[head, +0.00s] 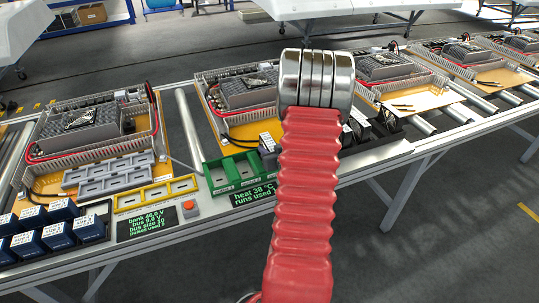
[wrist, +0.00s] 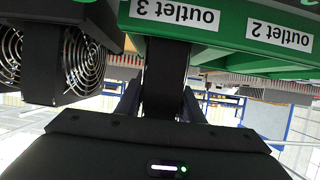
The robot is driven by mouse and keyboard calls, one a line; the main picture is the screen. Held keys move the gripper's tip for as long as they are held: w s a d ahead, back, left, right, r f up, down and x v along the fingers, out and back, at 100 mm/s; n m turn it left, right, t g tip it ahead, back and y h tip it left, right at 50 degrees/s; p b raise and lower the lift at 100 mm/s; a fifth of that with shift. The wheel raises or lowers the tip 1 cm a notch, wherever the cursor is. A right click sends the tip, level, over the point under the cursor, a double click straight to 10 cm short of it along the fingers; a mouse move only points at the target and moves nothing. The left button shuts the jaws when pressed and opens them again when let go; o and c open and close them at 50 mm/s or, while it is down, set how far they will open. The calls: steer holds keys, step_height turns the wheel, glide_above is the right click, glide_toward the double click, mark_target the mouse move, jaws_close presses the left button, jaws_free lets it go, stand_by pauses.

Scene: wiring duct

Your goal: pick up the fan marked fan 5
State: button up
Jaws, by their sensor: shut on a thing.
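In the wrist view my gripper (wrist: 163,103) has its two fingers closed on a narrow dark piece (wrist: 165,75). The piece runs up to the green outlet tray; no marking on it can be read, so I cannot tell whether it is fan 5. Two dark fans with wire grilles show at the left of the wrist view, a nearer one (wrist: 84,62) and one cut by the edge (wrist: 11,55). In the head view my red arm hides the gripper. A fan-like block (head: 268,143) stands left of the arm, and dark units (head: 372,133) stand right of it.
The green outlet tray (head: 212,178) with open compartments is left of my arm; its outlet 3 label (wrist: 174,14) and outlet 2 label (wrist: 280,33) appear upside down. Blue blocks (head: 58,236), a yellow tray (head: 128,201) and a red button (head: 189,206) are farther left.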

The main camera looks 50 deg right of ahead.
steer(key=c, duration=0.6)
steer(key=shift+r, duration=0.1)
steer(key=shift+c, duration=0.2)
steer(key=shift+r, duration=4.95)
